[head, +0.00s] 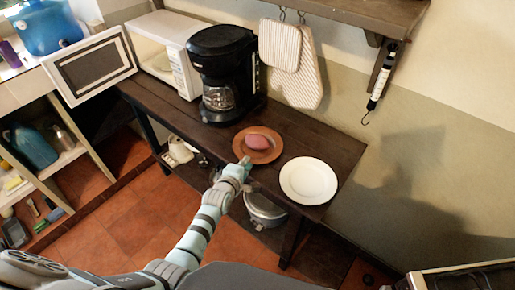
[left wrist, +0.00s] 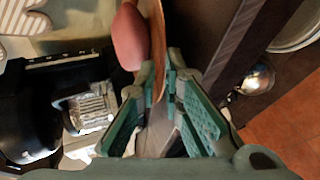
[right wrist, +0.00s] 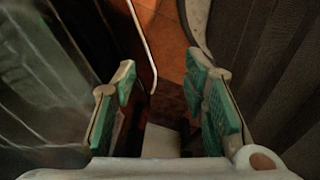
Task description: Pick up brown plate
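The brown plate (head: 272,153) is at the front edge of the dark wooden table, with a pink oval object (head: 258,141) on it. In the left wrist view the plate (left wrist: 157,40) shows nearly edge-on, the pink object (left wrist: 129,38) beside its face. My left gripper (head: 245,164) is at the plate's near rim. In the left wrist view its fingertips (left wrist: 161,76) are close together with the rim between them. I cannot tell whether the plate is clear of the tabletop. My right gripper (right wrist: 160,80) is open and empty, away from the plate.
A white plate (head: 308,181) lies right of the brown plate on the table (head: 333,147). A black coffee maker (head: 222,70) stands behind left, beside an open white microwave (head: 165,45). A metal pot (head: 265,207) sits below. Oven mitts (head: 306,72) hang behind.

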